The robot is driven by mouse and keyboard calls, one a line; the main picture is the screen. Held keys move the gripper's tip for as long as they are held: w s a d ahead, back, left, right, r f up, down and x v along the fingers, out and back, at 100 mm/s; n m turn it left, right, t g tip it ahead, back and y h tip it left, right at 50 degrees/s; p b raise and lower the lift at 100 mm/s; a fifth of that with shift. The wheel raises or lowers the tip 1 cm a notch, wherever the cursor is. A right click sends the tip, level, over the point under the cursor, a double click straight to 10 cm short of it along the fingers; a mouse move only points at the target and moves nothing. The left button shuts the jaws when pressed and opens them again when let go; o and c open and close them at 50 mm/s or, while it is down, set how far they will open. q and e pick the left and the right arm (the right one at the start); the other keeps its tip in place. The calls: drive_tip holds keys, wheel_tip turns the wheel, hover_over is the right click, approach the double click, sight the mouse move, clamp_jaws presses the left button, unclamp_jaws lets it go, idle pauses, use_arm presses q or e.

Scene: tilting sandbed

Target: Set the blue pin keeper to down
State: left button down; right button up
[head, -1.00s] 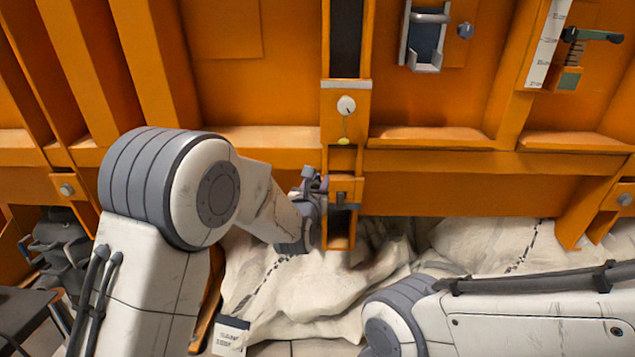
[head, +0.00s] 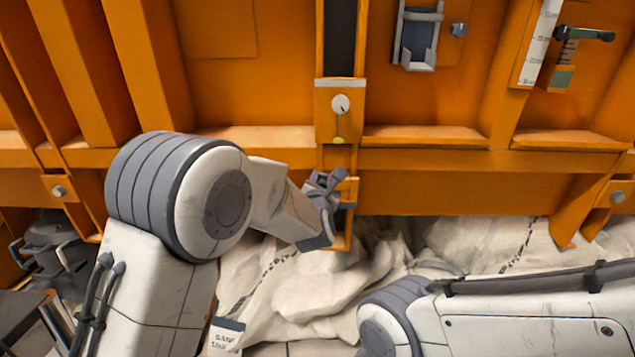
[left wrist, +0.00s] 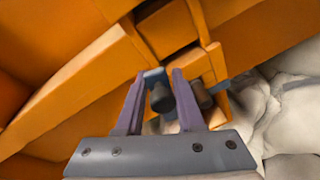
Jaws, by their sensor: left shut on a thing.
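The blue pin keeper (left wrist: 153,78) shows only as small blue pieces at my fingertips in the left wrist view, by the lower end of an orange post. My left gripper (head: 328,180) is at that post in the head view and hides most of the spot. In the left wrist view its two purple-grey fingers (left wrist: 160,88) are shut on the keeper, with a dark round stub (left wrist: 162,98) between them. A second dark stub (left wrist: 203,95) sits just right of the fingers. I cannot tell the keeper's position. My right gripper is out of view.
A grey bracket (head: 418,40) and a lever (head: 584,35) are higher right. Crumpled pale sheeting (head: 290,285) lies below the orange beam.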

use_arm(q)
drive_tip(key=shift+d+f+m+y, duration=0.3)
drive_tip(key=shift+d+m, duration=0.2)
drive_tip(key=shift+m, duration=0.3)
drive_tip(key=c, duration=0.7)
unclamp_jaws()
drive_tip(key=shift+r, duration=0.1)
drive_tip(key=shift+s, duration=0.15)
drive_tip(key=s, duration=0.6)
drive_tip(key=s+p, duration=0.1)
drive_tip(key=s, duration=0.3)
drive_tip(key=shift+s+a+r, duration=0.1)
drive_tip(key=shift+r, duration=0.15)
